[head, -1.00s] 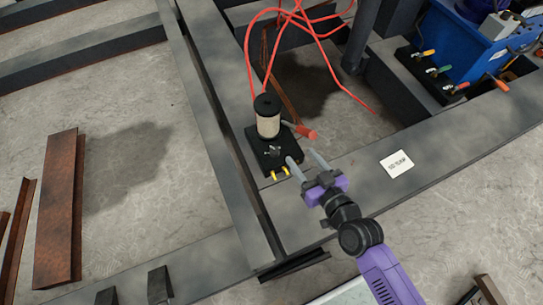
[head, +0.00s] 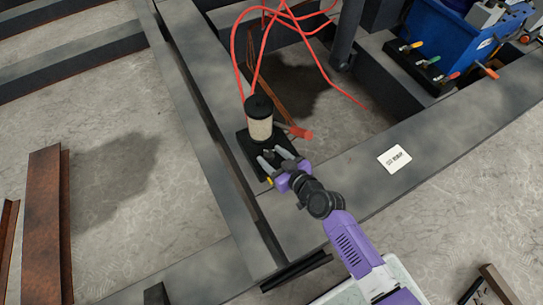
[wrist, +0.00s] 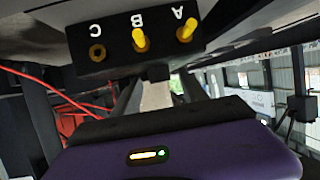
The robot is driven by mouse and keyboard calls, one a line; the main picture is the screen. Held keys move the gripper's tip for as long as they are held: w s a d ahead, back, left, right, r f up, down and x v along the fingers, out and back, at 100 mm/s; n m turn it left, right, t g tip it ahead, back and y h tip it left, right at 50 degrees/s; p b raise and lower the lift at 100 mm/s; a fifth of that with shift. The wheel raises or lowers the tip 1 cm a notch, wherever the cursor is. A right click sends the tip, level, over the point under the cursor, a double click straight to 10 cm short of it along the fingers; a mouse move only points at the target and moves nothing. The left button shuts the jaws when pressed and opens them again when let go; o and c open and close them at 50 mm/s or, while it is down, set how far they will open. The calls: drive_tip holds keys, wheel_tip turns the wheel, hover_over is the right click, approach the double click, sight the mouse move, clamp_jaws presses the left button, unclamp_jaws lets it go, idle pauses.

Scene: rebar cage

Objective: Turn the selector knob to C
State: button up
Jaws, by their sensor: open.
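The black selector box (head: 243,146) sits on the dark steel beam, with a pale, black-capped cylinder (head: 260,128) on it. My gripper (head: 272,156) reaches over the box from the front right, its two grey fingers apart. The small dark knob seems to lie at or between the fingertips; contact cannot be told. The wrist view shows the box's front (wrist: 133,48) upside down, with letters C, B and A. Yellow pegs show at B (wrist: 140,40) and A (wrist: 187,32); C has a brownish round hole (wrist: 97,53). The knob and its pointing direction are hidden there.
A red-handled lever (head: 300,132) sticks out right of the box, close to my fingers. Red cables (head: 262,50) rise behind it. A white label (head: 394,159) lies on the beam to the right. A blue crate (head: 455,45) stands at the back right.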

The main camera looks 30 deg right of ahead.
drive_tip(key=shift+w+f, duration=0.1)
drive_tip(key=shift+w, duration=0.15)
clamp_jaws()
